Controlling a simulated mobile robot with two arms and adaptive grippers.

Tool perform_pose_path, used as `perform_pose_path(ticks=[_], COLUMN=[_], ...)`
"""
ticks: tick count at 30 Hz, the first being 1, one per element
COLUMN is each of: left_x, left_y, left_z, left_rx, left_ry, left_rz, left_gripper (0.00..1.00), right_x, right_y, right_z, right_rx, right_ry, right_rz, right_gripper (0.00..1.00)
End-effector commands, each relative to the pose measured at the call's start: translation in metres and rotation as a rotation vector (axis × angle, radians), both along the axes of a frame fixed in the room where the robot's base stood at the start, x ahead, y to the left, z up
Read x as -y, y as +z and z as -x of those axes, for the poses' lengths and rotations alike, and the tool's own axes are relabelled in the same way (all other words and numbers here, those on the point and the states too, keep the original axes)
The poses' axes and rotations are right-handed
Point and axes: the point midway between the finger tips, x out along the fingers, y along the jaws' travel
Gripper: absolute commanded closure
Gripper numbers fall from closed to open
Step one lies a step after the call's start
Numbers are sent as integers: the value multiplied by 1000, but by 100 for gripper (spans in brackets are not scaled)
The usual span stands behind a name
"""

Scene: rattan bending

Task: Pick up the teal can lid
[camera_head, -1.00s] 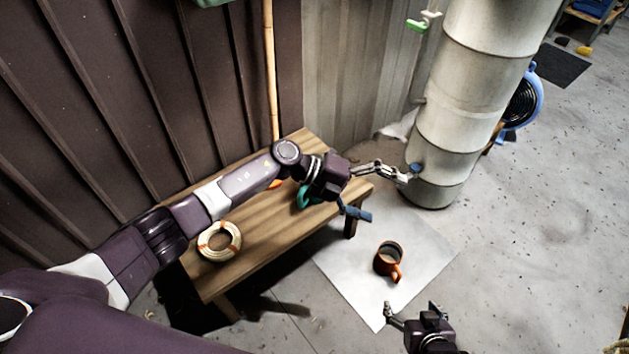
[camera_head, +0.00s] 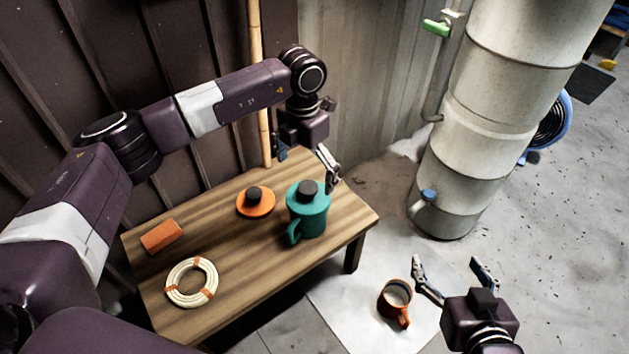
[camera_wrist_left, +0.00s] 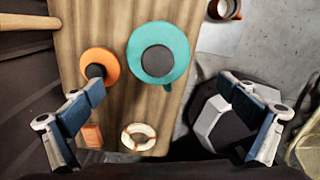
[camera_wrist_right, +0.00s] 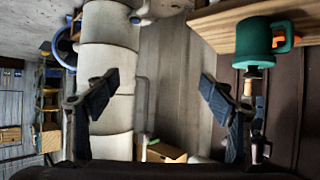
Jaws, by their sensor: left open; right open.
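The teal can (camera_head: 309,221) stands upright on the wooden bench with a handle on its side. Its round teal lid (camera_head: 320,201) with a dark knob sits on top. The left wrist view shows the lid (camera_wrist_left: 176,45) from above, ahead of the fingers. My left gripper (camera_head: 305,161) is open and empty, above and behind the can, not touching the lid. My right gripper (camera_head: 449,268) is open and empty, low at the right beside the bench. The right wrist view shows the can (camera_wrist_right: 252,40) at upper right, apart from the fingers.
On the bench (camera_head: 245,262) lie an orange lid-like disc (camera_head: 262,210) with a dark knob, an orange block (camera_head: 162,236) and a pale coil (camera_head: 174,292). An orange mug (camera_head: 397,309) stands on a floor sheet (camera_head: 350,325). A large pale cylinder (camera_head: 480,130) stands at the right.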

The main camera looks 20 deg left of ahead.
Motion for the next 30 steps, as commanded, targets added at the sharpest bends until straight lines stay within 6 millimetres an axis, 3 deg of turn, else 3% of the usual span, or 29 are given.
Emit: perform_pose_path(ticks=[14, 24, 30], left_x=[-1, 0, 0], left_y=[-34, -69, -78], left_z=[0, -3, -3], left_rx=[-1, -2, 0], left_ry=[-1, -1, -1], left_rz=[-6, -5, -5], left_gripper=[0, 0, 0], right_x=[-11, -23, -26], right_y=[40, 101, 120], right_z=[-22, -36, -37], right_rx=[198, 477, 552], right_ry=[13, 31, 36], right_rz=[-47, -117, -137], right_gripper=[24, 24, 24])
